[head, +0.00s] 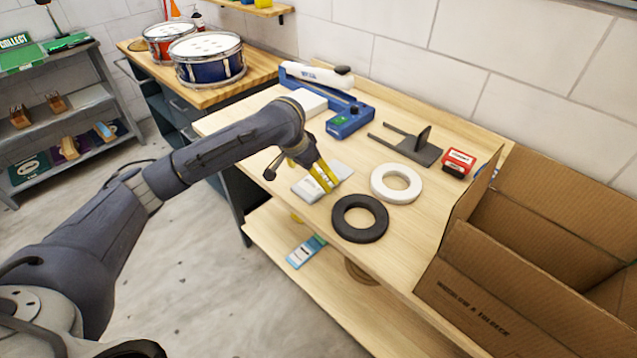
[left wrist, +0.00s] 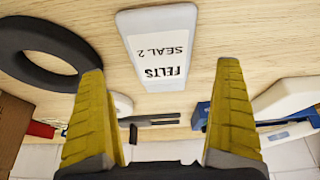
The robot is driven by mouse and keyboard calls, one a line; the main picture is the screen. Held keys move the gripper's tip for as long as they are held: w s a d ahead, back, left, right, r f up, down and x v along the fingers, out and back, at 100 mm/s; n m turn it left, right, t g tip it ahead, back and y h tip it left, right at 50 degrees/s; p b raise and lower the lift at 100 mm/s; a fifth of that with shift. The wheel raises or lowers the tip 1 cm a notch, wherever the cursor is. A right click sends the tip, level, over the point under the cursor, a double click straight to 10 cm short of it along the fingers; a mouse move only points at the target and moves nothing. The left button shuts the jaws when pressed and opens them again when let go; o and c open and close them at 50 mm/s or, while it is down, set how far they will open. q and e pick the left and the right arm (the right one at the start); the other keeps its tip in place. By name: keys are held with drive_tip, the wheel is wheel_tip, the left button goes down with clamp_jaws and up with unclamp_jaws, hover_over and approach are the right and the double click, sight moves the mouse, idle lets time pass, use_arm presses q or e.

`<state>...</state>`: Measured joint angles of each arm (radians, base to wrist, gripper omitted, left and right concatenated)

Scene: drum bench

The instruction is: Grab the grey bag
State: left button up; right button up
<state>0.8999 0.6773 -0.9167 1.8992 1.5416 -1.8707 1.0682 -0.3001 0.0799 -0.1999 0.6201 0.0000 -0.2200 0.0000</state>
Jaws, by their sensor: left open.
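The grey bag (head: 308,191) is a small flat packet lying on the wooden bench top, near its front edge. In the left wrist view the bag (left wrist: 157,20) shows a white label reading "FELTS SEAL 2". My left gripper (head: 323,177) has yellow fingers and is over the bag, covering part of it in the head view. In the left wrist view the left gripper (left wrist: 161,70) is open, with nothing between its fingers, and the bag lies beyond the fingertips. I cannot tell the exact height gap. My right gripper is not in view.
A black ring (head: 360,233) and a white ring (head: 381,197) lie right of the bag. A blue and white sealer (head: 347,122) stands behind, with a grey forked bracket (head: 424,154) and red box (head: 458,160). An open cardboard box (head: 500,290) takes up the right end.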

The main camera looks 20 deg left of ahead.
use_arm(q)
drive_tip(key=shift+x, duration=2.55)
drive_tip(key=shift+w+a, duration=0.1)
drive_tip(key=shift+w, duration=0.05)
drive_tip(key=shift+c, duration=0.2)
drive_tip(key=c, duration=1.2)
drive_tip(key=shift+o, duration=0.2)
drive_tip(key=shift+r, duration=0.1)
